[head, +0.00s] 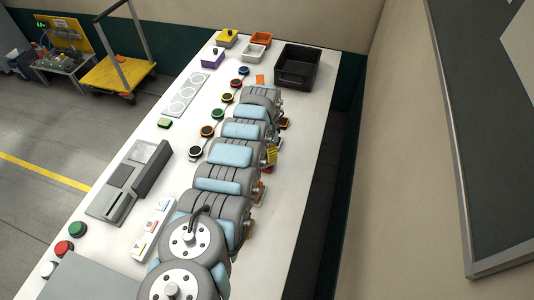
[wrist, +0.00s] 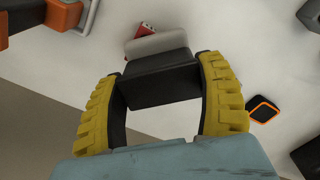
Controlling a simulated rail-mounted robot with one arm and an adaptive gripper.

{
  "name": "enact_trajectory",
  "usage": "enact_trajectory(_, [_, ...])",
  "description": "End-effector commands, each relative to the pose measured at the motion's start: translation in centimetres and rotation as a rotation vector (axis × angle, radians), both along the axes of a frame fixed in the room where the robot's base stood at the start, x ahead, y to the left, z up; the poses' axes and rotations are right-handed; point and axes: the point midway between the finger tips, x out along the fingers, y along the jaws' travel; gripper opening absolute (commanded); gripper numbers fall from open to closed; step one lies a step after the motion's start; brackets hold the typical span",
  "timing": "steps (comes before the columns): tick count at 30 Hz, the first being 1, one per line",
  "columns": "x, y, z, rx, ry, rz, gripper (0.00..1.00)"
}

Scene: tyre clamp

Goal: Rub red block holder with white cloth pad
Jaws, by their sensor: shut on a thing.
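My gripper (wrist: 160,90), with curved yellow ribbed fingers, is shut on the white cloth pad. The pad has a dark block body (wrist: 160,80) and a pale grey-white face (wrist: 158,43) on its far side. In the wrist view a red piece, seemingly the red block holder (wrist: 146,29), shows just beyond the pale face and is partly hidden by the pad. I cannot tell whether they touch. In the head view the yellow fingers (head: 271,156) show beside my arm, near the table's right side; the pad is not clear there.
An orange-and-grey fixture (wrist: 62,14) stands at the wrist view's upper left. A black-and-orange square piece (wrist: 263,109) lies to the right. In the head view a black crate (head: 298,67) stands at the table's far end. Several round coloured buttons line the table left of my arm.

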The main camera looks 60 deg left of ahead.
Motion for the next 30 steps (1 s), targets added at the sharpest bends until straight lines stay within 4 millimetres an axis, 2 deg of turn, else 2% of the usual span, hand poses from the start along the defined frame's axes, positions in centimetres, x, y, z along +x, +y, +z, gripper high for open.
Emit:
enact_trajectory(8, [-0.1,0.2,0.0,0.000,0.000,0.002,0.44])
enact_trajectory(30, [0.0,-1.3,0.1,-0.002,0.000,0.002,0.44])
